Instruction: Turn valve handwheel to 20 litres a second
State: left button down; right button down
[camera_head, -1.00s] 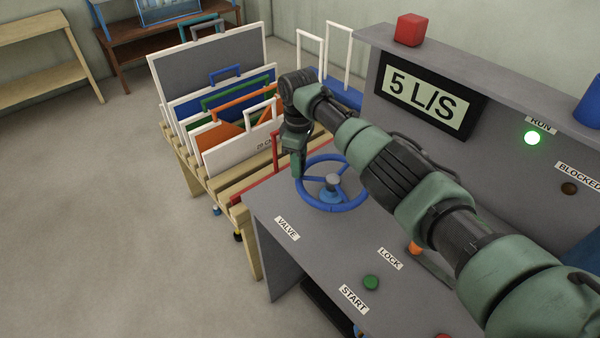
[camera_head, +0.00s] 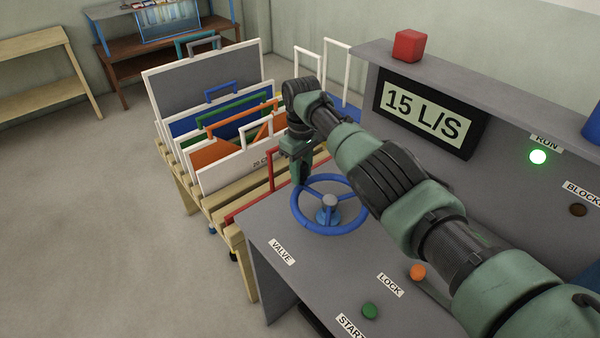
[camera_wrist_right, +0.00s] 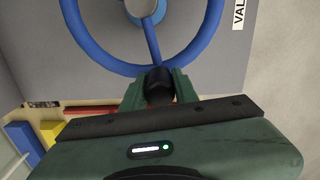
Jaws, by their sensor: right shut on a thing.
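The blue valve handwheel (camera_head: 334,228) lies on the grey console top, beside the VALVE label (camera_head: 282,252). The display (camera_head: 423,113) on the console reads 15 L/S. My right gripper (camera_head: 301,180) is at the far-left part of the wheel's rim. The fingertips are partly hidden in the head view. My left gripper is not in view.
The RUN lamp (camera_head: 538,157) glows green; the BLOCKED lamp (camera_head: 578,210) is dark. A green button (camera_head: 370,311) and an orange knob (camera_head: 418,272) are on the console top. A red block (camera_head: 409,45) sits on the upper ledge. A wooden rack (camera_head: 233,240) of framed panels stands left.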

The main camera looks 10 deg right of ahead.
jog(key=shift+d, duration=0.2)
jog(key=c, duration=1.3)
grip_release()
jog(key=shift+o, duration=1)
jog(key=shift+d, duration=0.15)
jog(key=shift+r, duration=0.25)
notch_tip(320, 180, up, 7)
jog(key=shift+r+b, duration=0.15)
jog(key=shift+b, duration=0.6)
jog(key=shift+r, duration=0.1)
